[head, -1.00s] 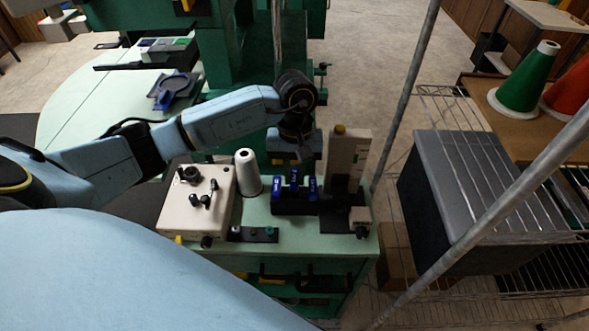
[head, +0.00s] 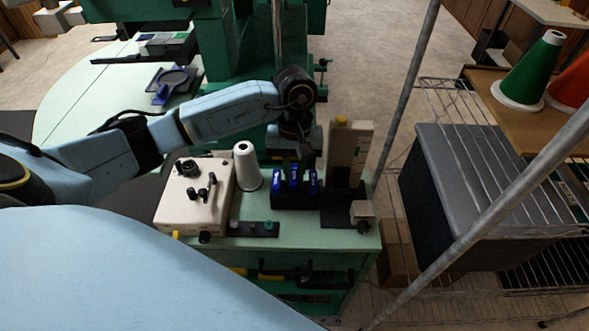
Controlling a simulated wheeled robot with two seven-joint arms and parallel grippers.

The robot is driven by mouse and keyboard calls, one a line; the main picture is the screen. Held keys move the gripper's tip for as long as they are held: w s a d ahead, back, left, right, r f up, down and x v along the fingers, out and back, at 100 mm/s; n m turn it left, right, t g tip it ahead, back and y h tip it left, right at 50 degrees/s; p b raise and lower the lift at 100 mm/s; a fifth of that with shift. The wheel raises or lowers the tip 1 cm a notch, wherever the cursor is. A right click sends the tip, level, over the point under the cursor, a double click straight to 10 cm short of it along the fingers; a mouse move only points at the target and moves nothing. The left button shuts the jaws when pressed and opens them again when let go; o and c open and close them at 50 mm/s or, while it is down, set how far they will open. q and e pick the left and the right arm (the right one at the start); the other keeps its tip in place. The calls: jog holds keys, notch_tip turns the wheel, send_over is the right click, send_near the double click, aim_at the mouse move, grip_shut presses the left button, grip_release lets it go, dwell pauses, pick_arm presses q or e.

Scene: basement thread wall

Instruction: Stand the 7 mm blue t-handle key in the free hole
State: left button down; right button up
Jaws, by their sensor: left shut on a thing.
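Blue t-handle keys (head: 276,180) show as a row of three blue handles at a black block (head: 290,201) on the pale green bench top. The middle blue handle (head: 295,174) is directly below my left gripper (head: 301,155). The left gripper points down behind the block and is shut on a blue t-handle key, apparently the middle one. The jaws are small and dark here, so the contact is hard to see. Size marks cannot be read. The free hole and the key shafts are hidden by the handles and the block. My right gripper is out of view.
A white thread cone (head: 247,170) and a cream box with black knobs (head: 194,205) stand left of the block. A tall beige stand with a yellow top (head: 347,150) rises close on the right. A small black strip (head: 253,229) lies in front.

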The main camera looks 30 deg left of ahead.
pick_arm(q)
jog(key=shift+f, duration=0.25)
jog(key=shift+f+b, duration=0.65)
jog(key=shift+b, duration=0.25)
jog(key=shift+r, duration=0.1)
jog(key=c, duration=1.3)
grip_release()
jog(key=r, duration=0.4)
jog(key=w+r, duration=0.1)
jog(key=r, duration=0.3)
jog(key=w+a+r, duration=0.1)
jog(key=r, duration=0.4)
jog(key=shift+a, duration=0.1)
